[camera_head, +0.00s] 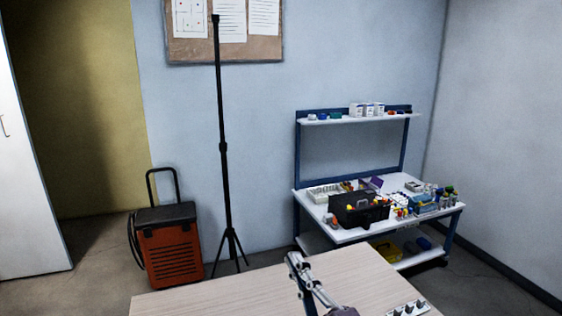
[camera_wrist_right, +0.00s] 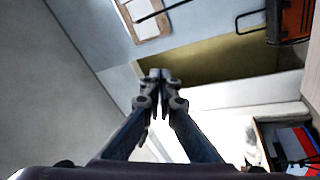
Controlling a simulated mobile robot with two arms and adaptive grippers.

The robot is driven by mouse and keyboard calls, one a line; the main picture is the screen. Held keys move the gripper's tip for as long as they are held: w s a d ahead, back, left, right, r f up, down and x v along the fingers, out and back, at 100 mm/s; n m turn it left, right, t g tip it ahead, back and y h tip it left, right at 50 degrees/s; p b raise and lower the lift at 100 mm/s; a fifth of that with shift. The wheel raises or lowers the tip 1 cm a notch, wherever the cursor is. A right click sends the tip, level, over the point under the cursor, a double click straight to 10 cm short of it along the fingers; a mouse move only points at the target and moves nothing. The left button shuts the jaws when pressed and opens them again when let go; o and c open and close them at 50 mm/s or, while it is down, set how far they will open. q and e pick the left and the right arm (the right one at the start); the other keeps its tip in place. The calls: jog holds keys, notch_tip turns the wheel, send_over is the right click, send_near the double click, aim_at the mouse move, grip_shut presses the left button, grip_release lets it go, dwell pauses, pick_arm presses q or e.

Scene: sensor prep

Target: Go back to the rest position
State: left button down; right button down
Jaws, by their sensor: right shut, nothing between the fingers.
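My right gripper (camera_head: 294,262) rises at the bottom middle of the head view, in front of the light wooden table (camera_head: 215,298). In the right wrist view its two fingers (camera_wrist_right: 157,76) meet at the tips, with nothing between them. The fingers point away from the table toward the room, and the picture there is tilted. My left gripper is in neither view.
A blue-framed workbench (camera_head: 347,237) with a black toolbox (camera_head: 352,212) and small parts stands behind the table at right. An orange wheeled unit (camera_head: 174,252) and a black tripod pole (camera_head: 222,148) stand at left. A small item with dark knobs (camera_head: 408,309) lies at the table's right edge.

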jog(key=s+d+f+m+g+h, duration=0.3)
jog(key=d+f+m+g+h, duration=0.25)
jog(key=f, duration=0.45)
jog(key=s+d+f+m+g+h, duration=0.2)
jog(key=s+d+f+m+h, duration=0.15)
jog(key=d+f+m, duration=0.5)
jog(key=s+d+f+m+g, duration=0.15)
jog(key=s+f+g, duration=0.25)
jog(key=s+f, duration=0.55)
jog(key=s+d+f+m+g, duration=0.15)
jog(key=s+f+g, duration=0.4)
jog(key=s, duration=0.65)
notch_tip(320, 180, down, 28)
jog(key=s+n, duration=0.1)
jog(key=s, duration=0.1)
jog(key=s+d+f+g, duration=0.1)
jog(key=s+d+f, duration=0.2)
jog(key=s+f, duration=1.2)
jog(key=shift+s+d+g, duration=0.2)
jog(key=shift+s+g, duration=0.1)
jog(key=shift+s, duration=0.5)
jog(key=shift+f, duration=0.1)
